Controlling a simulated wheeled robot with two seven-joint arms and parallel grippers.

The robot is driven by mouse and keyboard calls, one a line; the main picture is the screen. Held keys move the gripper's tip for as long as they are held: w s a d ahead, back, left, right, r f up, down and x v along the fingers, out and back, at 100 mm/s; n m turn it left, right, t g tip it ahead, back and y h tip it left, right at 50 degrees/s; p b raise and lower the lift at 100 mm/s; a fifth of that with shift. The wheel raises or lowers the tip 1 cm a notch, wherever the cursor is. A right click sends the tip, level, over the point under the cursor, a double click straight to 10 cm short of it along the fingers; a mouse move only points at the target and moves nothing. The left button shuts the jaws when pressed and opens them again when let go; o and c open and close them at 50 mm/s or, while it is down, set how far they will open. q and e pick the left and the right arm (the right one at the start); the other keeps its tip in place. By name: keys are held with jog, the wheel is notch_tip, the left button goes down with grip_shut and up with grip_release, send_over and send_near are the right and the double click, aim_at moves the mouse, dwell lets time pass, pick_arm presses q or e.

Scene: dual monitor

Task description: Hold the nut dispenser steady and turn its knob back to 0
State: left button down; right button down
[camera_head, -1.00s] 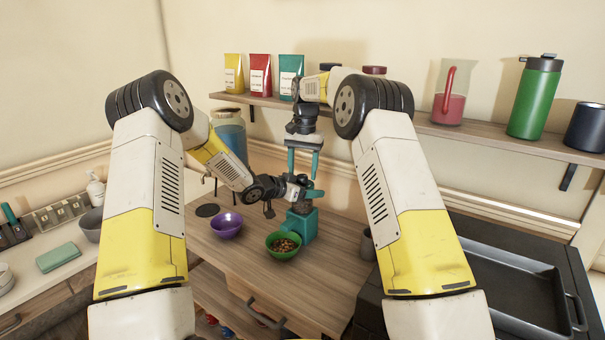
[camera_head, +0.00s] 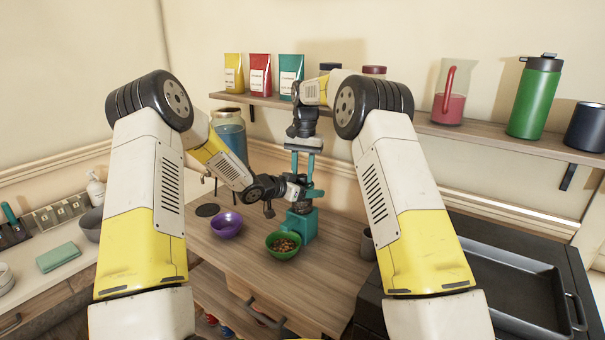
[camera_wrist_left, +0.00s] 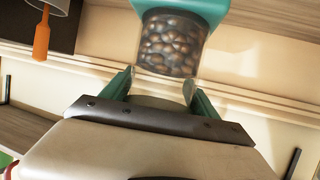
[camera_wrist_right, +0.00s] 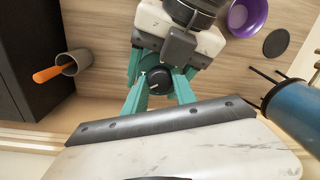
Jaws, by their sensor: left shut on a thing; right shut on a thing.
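The nut dispenser has a teal base (camera_head: 303,226) on the wooden counter, with the green bowl of nuts at its front. In the left wrist view its clear container (camera_wrist_left: 172,45) shows brown nuts. My left gripper (camera_head: 306,193) comes in from the left, shut on the dispenser's body; its fingers (camera_wrist_left: 157,88) lie either side of it. My right gripper (camera_head: 302,173) points down from above. In the right wrist view its teal fingers (camera_wrist_right: 160,95) are shut around the dark round knob (camera_wrist_right: 156,80). A small pale mark shows on the knob; I cannot read any number.
The green bowl (camera_head: 283,253) and an empty purple bowl (camera_head: 226,226) stand close in front and left. A large blue-filled jar (camera_head: 230,135) stands behind left. A grey cup (camera_head: 367,245) with an orange-handled tool (camera_wrist_right: 48,74) stands right. A wall shelf (camera_head: 490,137) runs behind.

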jog(key=n, duration=0.5)
jog(key=shift+n, duration=0.3)
jog(key=n, duration=0.5)
jog(key=shift+w+n+g, duration=0.15)
jog(key=shift+n+g, duration=0.15)
jog(key=shift+n, duration=0.1)
dwell(0.3)
jog(key=c, duration=1)
grip_release()
